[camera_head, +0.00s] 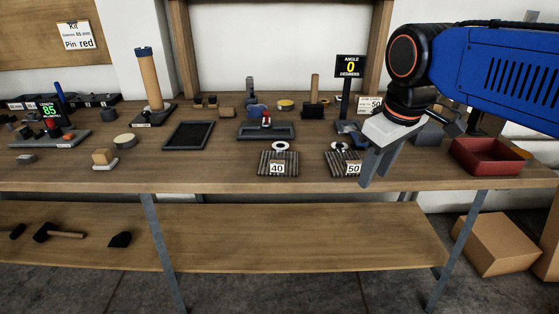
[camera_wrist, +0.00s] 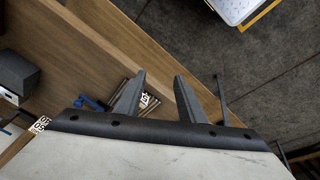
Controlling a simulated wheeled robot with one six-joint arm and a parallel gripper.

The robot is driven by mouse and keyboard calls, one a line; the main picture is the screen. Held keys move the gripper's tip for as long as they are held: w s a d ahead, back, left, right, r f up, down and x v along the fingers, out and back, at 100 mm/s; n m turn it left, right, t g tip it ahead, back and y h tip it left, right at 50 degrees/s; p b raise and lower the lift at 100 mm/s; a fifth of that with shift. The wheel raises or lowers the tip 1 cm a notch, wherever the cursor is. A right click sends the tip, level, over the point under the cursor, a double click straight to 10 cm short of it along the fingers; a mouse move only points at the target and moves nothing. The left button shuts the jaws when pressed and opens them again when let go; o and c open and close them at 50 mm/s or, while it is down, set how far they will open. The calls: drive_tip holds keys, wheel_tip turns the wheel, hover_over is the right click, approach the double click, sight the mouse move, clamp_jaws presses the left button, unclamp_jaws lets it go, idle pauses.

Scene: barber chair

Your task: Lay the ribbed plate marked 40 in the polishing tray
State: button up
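The ribbed plate marked 40 (camera_head: 264,162) lies near the bench's front edge, with a white ring-shaped piece behind it. A similar ribbed plate marked 50 (camera_head: 338,161) lies to its right. My gripper (camera_head: 377,178) is just right of the 50 plate, fingers down, above or near the bench edge. In the wrist view, my gripper's fingers (camera_wrist: 162,77) are apart with nothing held. A striped plate with a white tag (camera_wrist: 117,97) shows partly behind one finger; its number is unclear. I cannot tell which tray is for polishing: a black-bottomed tray (camera_head: 187,136) and a red tray (camera_head: 490,157) are visible.
A grey tray-like fixture (camera_head: 284,131) with a red-topped part stands behind the 40 plate. A post with an "ANGLE 0 DEGREES" sign (camera_head: 350,67) rises behind the 50 plate. A round tan disc (camera_head: 125,141) and several tools crowd the left. Bare bench (camera_head: 205,174) lies front-left.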

drive_tip(key=w+a+r+n+g, duration=0.1)
drive_tip(key=w+a+r+n, duration=0.4)
drive_tip(key=w+a+r, duration=0.4)
drive_tip(key=n+g+h, duration=0.2)
drive_tip(key=n, duration=0.3)
approach(277, 161)
drive_tip(key=shift+n, duration=0.3)
drive_tip(key=f, duration=0.3)
drive_tip(key=d+f, duration=0.1)
drive_tip(key=f, duration=0.5)
drive_tip(key=shift+s+d, duration=0.2)
drive_tip(key=shift+s, duration=0.05)
drive_tip(key=shift+c, duration=0.2)
clamp_jaws()
